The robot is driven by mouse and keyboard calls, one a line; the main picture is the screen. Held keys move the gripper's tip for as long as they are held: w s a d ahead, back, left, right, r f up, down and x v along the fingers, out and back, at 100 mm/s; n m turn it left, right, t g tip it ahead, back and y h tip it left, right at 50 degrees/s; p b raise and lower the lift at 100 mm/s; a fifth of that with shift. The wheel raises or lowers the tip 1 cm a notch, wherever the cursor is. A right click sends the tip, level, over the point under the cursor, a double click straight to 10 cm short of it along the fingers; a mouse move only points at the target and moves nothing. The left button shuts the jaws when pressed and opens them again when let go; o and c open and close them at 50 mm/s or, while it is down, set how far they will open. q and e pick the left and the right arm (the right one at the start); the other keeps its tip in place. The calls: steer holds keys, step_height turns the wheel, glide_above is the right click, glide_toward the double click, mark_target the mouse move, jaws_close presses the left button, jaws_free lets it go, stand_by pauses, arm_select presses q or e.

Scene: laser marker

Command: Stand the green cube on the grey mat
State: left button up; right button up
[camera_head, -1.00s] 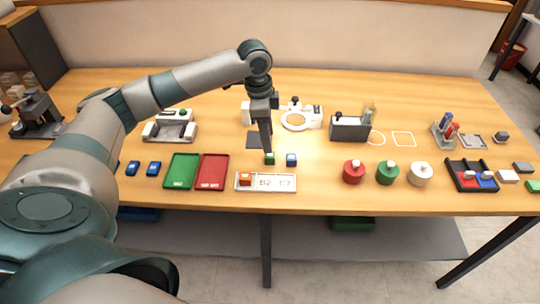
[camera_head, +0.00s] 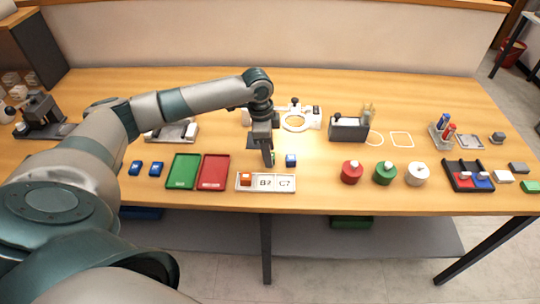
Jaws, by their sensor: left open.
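The green cube (camera_head: 274,157) stands on the table, mostly hidden behind a finger of my left gripper (camera_head: 268,160). That gripper points down at the cube and its jaws are open. Whether the fingers straddle or touch the cube cannot be told. The dark grey mat (camera_head: 252,144) lies just behind and left of the cube, partly covered by the gripper. My right gripper is not in view.
A blue cube (camera_head: 291,160) stands close to the right of the green cube. A white tray (camera_head: 267,190) with an orange cube lies in front. Green (camera_head: 182,171) and red (camera_head: 213,172) trays lie to the left. A white ring-shaped device (camera_head: 296,121) stands behind.

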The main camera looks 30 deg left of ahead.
arm_select(q)
steer(key=shift+d+f, duration=0.1)
steer(key=shift+f, duration=0.5)
jaws_close()
steer(key=shift+r, duration=0.1)
